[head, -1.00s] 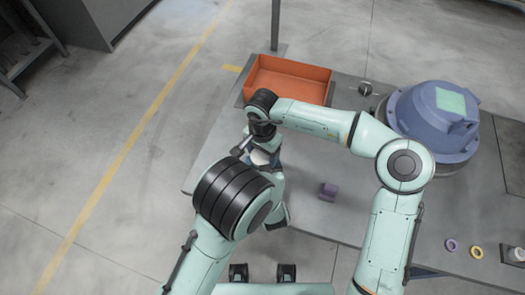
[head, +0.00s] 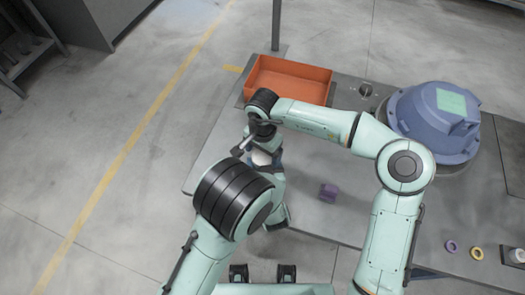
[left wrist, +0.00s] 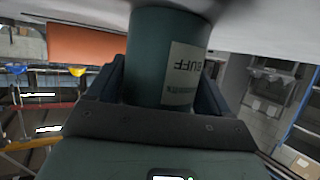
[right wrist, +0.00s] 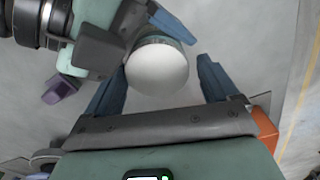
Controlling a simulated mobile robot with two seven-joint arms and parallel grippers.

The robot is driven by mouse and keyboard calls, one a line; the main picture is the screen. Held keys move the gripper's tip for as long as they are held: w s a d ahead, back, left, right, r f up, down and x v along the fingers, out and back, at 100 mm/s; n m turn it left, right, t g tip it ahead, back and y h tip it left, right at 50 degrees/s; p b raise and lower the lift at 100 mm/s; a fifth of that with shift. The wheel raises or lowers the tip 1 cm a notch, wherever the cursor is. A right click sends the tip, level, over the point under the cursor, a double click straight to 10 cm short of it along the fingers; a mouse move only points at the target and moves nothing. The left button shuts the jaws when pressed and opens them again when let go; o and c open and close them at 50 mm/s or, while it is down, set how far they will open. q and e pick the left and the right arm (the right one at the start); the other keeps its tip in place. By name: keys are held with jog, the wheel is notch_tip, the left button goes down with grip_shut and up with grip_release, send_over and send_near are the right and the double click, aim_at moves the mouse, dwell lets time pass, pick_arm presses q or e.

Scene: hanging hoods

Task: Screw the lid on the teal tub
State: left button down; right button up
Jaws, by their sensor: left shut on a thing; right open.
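The teal tub (left wrist: 165,55) with a pale label is held between the fingers of my left gripper (left wrist: 163,88), which is shut on it. The white round lid (right wrist: 158,68) sits over the tub's mouth in the right wrist view, with a teal edge showing behind it. I cannot tell how far it is threaded. My right gripper (right wrist: 162,80) is open, its blue fingers on either side of the lid, with a clear gap at the right finger. In the head view the lid (head: 261,157) shows small and partly hidden under my right wrist.
An orange bin (head: 290,78) stands at the table's back edge. A purple block (head: 328,192) lies on the grey table (head: 310,165). A large blue housing (head: 435,120) stands at right. Purple (head: 451,246) and yellow (head: 477,253) rings lie at front right.

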pick_arm(q)
jog(key=shift+a, duration=0.2)
pick_arm(e)
notch_tip(320, 180, up, 4)
jog(key=shift+r, duration=0.25)
pick_arm(q)
jog(key=shift+d, duration=0.1)
pick_arm(e)
jog(key=shift+c, duration=1.4)
notch_tip(320, 180, up, 4)
jog(key=n, duration=0.3)
jog(key=shift+f, duration=0.25)
jog(key=shift+f, duration=4.05)
